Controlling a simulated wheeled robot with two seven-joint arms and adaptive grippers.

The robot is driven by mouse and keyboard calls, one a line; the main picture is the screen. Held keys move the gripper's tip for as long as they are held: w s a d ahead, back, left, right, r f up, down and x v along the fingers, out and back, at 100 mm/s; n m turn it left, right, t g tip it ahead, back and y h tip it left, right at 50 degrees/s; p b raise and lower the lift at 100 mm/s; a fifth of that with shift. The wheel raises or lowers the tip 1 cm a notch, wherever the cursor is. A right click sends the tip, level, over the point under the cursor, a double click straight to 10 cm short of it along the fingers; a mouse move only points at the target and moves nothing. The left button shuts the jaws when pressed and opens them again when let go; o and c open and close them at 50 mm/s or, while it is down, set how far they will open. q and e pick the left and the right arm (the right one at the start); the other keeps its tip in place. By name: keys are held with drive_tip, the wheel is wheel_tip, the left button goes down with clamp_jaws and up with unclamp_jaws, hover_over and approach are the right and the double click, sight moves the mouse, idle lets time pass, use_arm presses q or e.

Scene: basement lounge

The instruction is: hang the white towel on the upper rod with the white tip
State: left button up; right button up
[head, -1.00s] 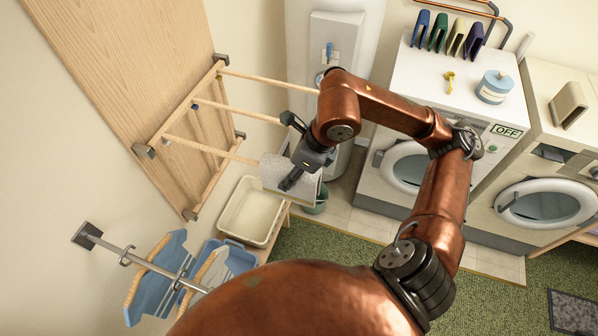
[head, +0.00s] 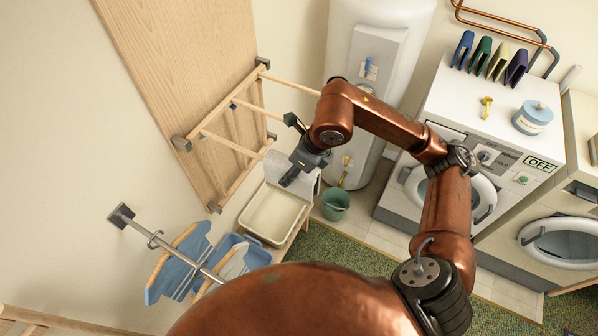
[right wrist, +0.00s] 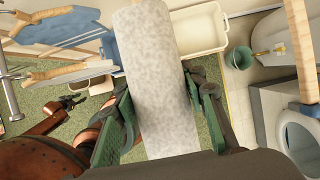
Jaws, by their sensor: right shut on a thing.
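The white towel (right wrist: 155,80), speckled pale grey, hangs between the green-padded fingers of my right gripper (right wrist: 160,115) in the right wrist view. In the head view my right gripper (head: 288,178) is shut on it, and parts of the towel (head: 276,166) show on both sides of the fingers. The wooden wall rack has several rods jutting out. The nearest upper rod (head: 232,145) has a whitish mark at its wall end; its outer end is by the towel, and contact cannot be told. My left gripper (right wrist: 72,103) seems to show small at left in the right wrist view.
A cream basin (head: 270,216) stands below the rack, with a green bucket (head: 335,204) beside it. Blue items hang on a metal wall rail (head: 165,243) at lower left. A white boiler (head: 378,40) and washing machine (head: 455,105) stand beyond my right arm.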

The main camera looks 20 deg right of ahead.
drive_tip(key=shift+w+a+p, duration=0.4)
drive_tip(key=shift+w+a, duration=0.45)
drive_tip(key=shift+w, duration=0.2)
drive_tip(key=shift+f+b, duration=0.75)
drive_tip(key=shift+b, duration=0.2)
drive_tip(key=o, duration=1.3)
drive_tip(key=shift+o, duration=0.2)
drive_tip(key=shift+d+r, duration=0.1)
drive_tip(key=shift+r, duration=0.05)
drive_tip(key=v, duration=1.1)
drive_tip(key=shift+s+d+r, duration=0.1)
drive_tip(key=shift+r, duration=0.25)
